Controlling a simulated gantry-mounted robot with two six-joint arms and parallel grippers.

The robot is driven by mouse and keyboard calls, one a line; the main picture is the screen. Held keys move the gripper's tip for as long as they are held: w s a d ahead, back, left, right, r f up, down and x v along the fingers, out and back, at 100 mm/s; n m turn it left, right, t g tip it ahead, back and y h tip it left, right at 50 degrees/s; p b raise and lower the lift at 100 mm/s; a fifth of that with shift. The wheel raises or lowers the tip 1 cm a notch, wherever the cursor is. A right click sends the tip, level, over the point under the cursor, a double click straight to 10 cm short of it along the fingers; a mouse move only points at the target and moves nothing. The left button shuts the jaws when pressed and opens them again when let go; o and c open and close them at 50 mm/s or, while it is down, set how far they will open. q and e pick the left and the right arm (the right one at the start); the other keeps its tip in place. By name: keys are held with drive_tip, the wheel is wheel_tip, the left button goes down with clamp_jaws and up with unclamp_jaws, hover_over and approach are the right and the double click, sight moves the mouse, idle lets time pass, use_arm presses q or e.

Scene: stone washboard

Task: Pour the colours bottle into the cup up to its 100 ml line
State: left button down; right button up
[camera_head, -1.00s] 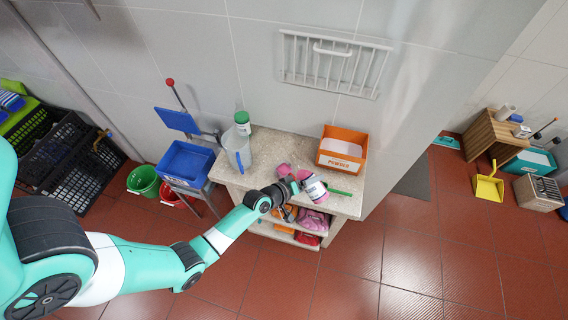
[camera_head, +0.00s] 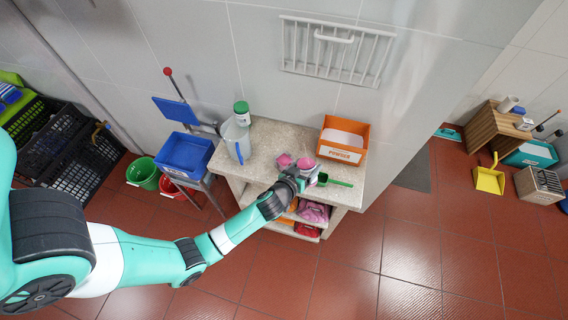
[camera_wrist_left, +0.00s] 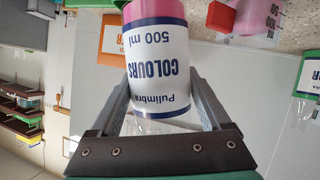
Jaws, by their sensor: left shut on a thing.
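My left gripper (camera_wrist_left: 160,110) is shut around the colours bottle (camera_wrist_left: 158,62), a white-labelled bottle with a pink end. Its "COLOURS 500 ml" label reads upside down in the left wrist view. In the head view, the bottle (camera_head: 306,164) is partly hidden by my left gripper (camera_head: 300,176) over the counter's front part. A pink cup-like thing (camera_head: 284,160) stands just left of the bottle. My right gripper is not in view.
On the stone counter (camera_head: 268,135) stand a clear jug (camera_head: 236,142) with a blue handle, a green-capped bottle (camera_head: 242,113) and an orange powder box (camera_head: 342,140). A green scoop (camera_head: 334,181) lies at the right front. Open counter shows behind the pink things.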

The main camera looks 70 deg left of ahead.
sight(307, 155)
use_arm(q)
drive_tip(key=shift+f+m+b, duration=0.3)
drive_tip(key=shift+b, duration=0.1)
drive_tip(key=shift+a+r+m+y+b, duration=0.1)
drive_tip(key=shift+r+m+y+b, duration=0.35)
drive_tip(key=shift+r+y, duration=0.2)
drive_tip(key=shift+r, duration=0.25)
wheel_tip(307, 155, up, 6)
drive_tip(key=p, duration=0.5)
drive_tip(key=shift+r, duration=0.1)
drive_tip(key=shift+m, duration=0.25)
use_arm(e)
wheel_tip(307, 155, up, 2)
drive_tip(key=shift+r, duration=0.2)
